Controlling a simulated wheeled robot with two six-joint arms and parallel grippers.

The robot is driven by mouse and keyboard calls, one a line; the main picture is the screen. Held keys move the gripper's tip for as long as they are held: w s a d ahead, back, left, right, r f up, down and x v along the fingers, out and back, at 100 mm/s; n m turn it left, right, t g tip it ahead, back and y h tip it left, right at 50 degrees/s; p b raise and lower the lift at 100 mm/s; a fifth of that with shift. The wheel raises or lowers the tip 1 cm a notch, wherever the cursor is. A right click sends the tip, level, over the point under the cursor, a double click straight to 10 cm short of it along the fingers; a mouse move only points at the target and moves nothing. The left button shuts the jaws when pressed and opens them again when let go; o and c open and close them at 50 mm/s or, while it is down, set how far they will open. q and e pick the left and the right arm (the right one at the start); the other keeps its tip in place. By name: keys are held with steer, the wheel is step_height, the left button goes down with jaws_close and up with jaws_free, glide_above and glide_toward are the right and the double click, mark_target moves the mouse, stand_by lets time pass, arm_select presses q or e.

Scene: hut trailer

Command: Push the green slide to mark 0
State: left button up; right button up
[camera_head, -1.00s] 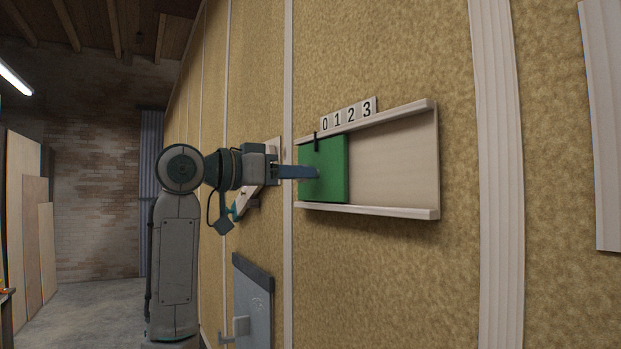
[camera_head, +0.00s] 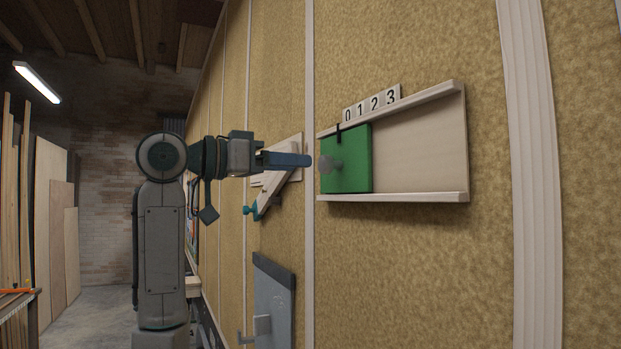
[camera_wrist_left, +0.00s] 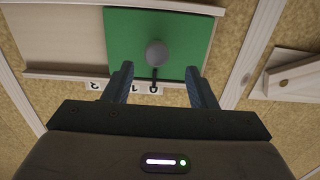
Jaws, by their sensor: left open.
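The green slide (camera_head: 352,158) sits at the left end of its pale wooden track (camera_head: 430,150) on the wall. It has a round grey knob (camera_head: 325,166) and a black pointer (camera_head: 338,131). The pointer shows slightly left of the 0 label (camera_head: 348,115) in the head view. In the left wrist view the pointer (camera_wrist_left: 154,76) reaches the 0 label (camera_wrist_left: 153,88). My left gripper (camera_head: 308,160) is open and stands off from the wall, its fingers apart from the knob. In the left wrist view the knob (camera_wrist_left: 157,52) lies beyond the open fingers. My right gripper is out of view.
A wooden panel with a slanted bar and teal knob (camera_head: 250,210) is on the wall left of the track. A grey plate with a handle (camera_head: 272,298) is below. A pale batten (camera_head: 528,150) runs down the wall at right. The wall between is bare.

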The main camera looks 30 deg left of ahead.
arm_select(q)
steer(key=b+v, duration=0.1)
steer(key=v, duration=0.4)
steer(key=shift+a+b, duration=0.15)
steer(key=shift+b, duration=0.25)
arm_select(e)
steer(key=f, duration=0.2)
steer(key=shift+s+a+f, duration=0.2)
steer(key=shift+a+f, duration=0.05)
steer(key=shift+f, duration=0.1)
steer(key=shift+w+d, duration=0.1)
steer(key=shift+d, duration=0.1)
